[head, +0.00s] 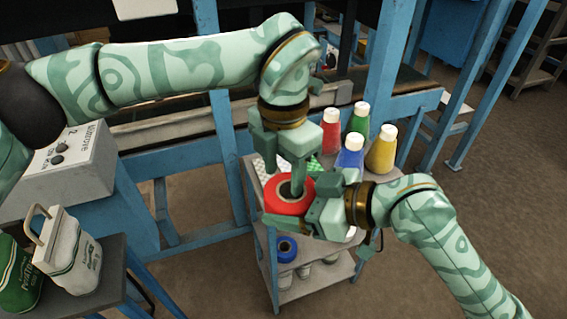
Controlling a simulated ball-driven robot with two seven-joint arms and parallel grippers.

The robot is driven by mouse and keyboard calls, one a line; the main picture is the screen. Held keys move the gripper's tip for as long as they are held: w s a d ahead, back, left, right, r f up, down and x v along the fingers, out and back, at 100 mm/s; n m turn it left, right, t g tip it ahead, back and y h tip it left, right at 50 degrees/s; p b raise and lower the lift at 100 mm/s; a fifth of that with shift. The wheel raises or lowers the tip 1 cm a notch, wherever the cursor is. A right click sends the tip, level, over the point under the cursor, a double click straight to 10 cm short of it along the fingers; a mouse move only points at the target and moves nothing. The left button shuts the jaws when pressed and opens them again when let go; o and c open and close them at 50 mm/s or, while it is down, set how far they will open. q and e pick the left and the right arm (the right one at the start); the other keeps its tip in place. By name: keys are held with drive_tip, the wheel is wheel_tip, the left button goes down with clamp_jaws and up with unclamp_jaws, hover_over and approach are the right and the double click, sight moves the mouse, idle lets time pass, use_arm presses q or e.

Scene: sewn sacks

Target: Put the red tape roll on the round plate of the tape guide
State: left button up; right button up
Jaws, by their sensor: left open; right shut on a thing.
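The red tape roll (283,205) is over the top of the small cart, its dark centre hole facing up. My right gripper (312,212) reaches in from the right and is shut on the roll's right side. My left gripper (281,172) points down from above, open, with one finger in front of the roll's hole in this view; I cannot tell whether it touches the roll. I cannot make out the tape guide or its round plate; the arms and roll cover part of the cart top.
A blue roll (286,249) lies on the cart's lower shelf. A grey control box (65,165) and sacks (72,250) are at left. Blue posts rise behind.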

use_arm(q)
drive_tip(key=c, duration=1)
clamp_jaws()
use_arm(e)
drive_tip(key=o, duration=0.9)
drive_tip(key=shift+o, duration=0.2)
